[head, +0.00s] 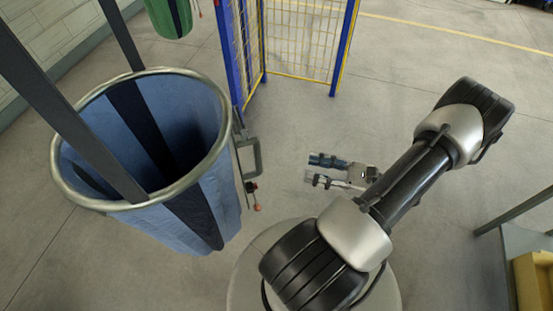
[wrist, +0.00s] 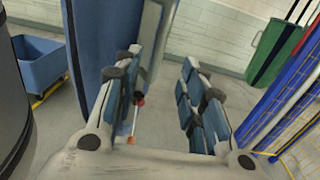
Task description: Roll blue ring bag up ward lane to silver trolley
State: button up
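The blue ring bag (head: 205,195) hangs open-mouthed at the left of the head view, with a grey metal ring, a dark vertical stripe and dark straps rising from it. A grey handle (head: 256,158) sticks out from the ring's right side, with a small red-tipped part below it. My gripper (head: 311,169) is open and empty, to the right of the handle and apart from it, fingers pointing left. In the wrist view the blue bag (wrist: 92,45) stands beyond the left finger, and my open gripper (wrist: 162,60) has nothing between its fingers. I cannot make out a silver trolley.
A blue-and-yellow mesh fence (head: 300,40) stands behind the handle. A green bag (head: 170,15) hangs at the back. A blue bin (wrist: 40,62) stands at the left in the wrist view. A yellow box (head: 535,280) is at lower right. Floor around my gripper is clear.

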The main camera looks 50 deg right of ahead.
aim_at(257, 154)
jog(key=x, duration=1.7)
jog(key=shift+w+d+f, duration=0.1)
jog(key=shift+w+d, duration=0.05)
jog(key=shift+w, duration=0.2)
jog(key=shift+c, duration=0.4)
grip_shut()
jog(key=shift+b, duration=0.3)
